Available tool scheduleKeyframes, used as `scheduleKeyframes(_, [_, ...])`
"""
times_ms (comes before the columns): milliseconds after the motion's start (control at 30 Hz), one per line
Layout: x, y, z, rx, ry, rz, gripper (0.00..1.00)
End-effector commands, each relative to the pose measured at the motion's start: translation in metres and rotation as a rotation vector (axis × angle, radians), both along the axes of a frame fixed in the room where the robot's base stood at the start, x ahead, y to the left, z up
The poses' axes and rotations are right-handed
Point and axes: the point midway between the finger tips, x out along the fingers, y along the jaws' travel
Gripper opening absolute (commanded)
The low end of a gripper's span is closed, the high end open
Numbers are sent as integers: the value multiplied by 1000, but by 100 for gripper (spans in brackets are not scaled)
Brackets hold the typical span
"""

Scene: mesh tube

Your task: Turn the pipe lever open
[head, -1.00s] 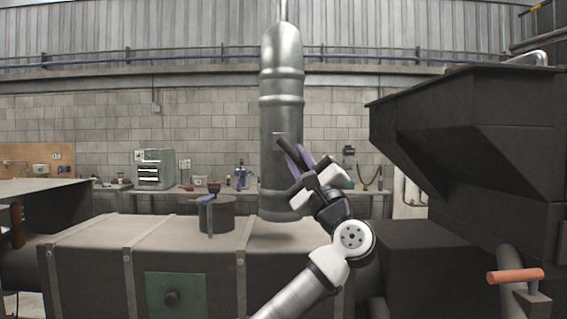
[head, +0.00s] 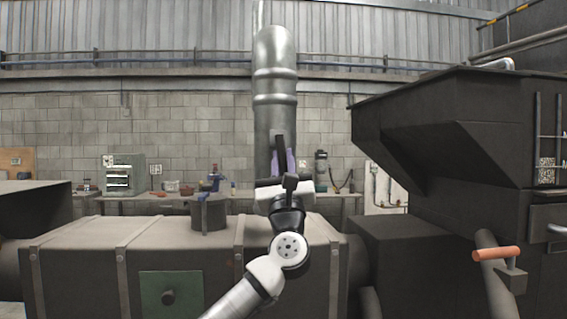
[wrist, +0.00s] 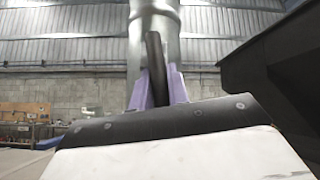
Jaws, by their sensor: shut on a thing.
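My gripper (head: 280,161), with purple fingers, is in front of the upright metal pipe (head: 275,97) in the head view. It is shut on a dark bar (head: 280,148), which stands nearly upright and rises past the fingertips. The wrist view shows the same dark bar (wrist: 156,65) between the purple fingers, with the pipe behind. I cannot tell whether the bar is fixed to anything. An orange-handled lever (head: 496,253) sits on a slanting pipe (head: 490,262) at the lower right, well apart from my gripper. Its handle lies roughly level.
A large dark hopper (head: 440,130) overhangs at the right. A long dark casing (head: 180,265) with a green hatch (head: 171,296) fills the lower left. A short cylinder (head: 209,212) stands on it. A workbench (head: 340,196) runs along the back wall.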

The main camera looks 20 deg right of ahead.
Motion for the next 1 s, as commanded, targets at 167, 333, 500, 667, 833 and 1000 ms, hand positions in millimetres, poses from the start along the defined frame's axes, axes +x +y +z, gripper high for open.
scheduleKeyframes(167, [2,5,-1,92,-30,1,0])
scheduleKeyframes(333, [2,7,-1,143,-46,1,0])
scheduleKeyframes(500, [2,7,-1,165,-52,-1,0])
scheduleKeyframes(667, [3,8,-1,169,-54,0,0])
scheduleKeyframes(833, [3,8,-1,169,-54,0,0])
scheduleKeyframes(1000, [3,8,-1,169,-54,0,30])
